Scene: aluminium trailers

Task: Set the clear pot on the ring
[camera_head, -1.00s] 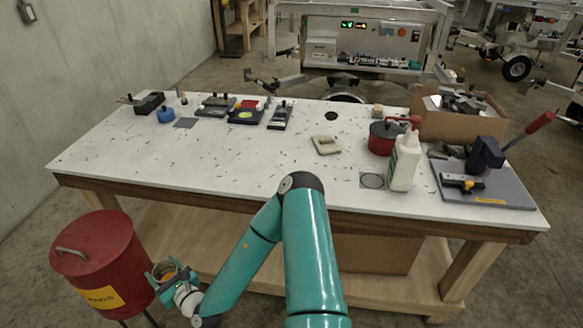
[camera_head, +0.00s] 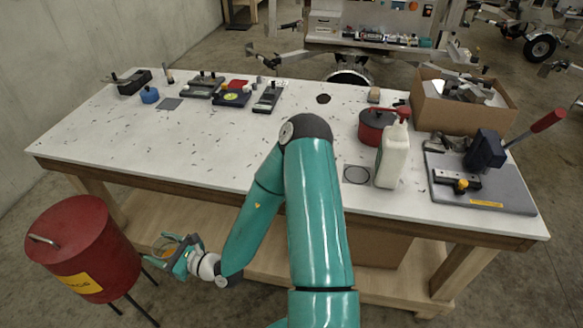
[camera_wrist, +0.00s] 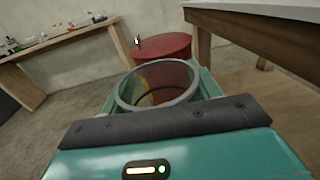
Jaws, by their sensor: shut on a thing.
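The clear pot (camera_wrist: 158,86) is a see-through round vessel with a grey rim, and orange shows through its wall. My gripper (camera_head: 172,254) is shut on it, low in front of the table's left part and beside the red bin. The pot's rim is roughly level in the wrist view; its lower part is hidden by my gripper. The ring is bare and well away from my gripper.
The table's front edge (camera_head: 200,185) stands above my gripper. A red bin (camera_head: 85,250) is close on the left. The white pump bottle (camera_head: 391,158) and a red pot (camera_head: 375,127) stand near the ring. The tabletop's middle is mostly clear, with small scraps.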

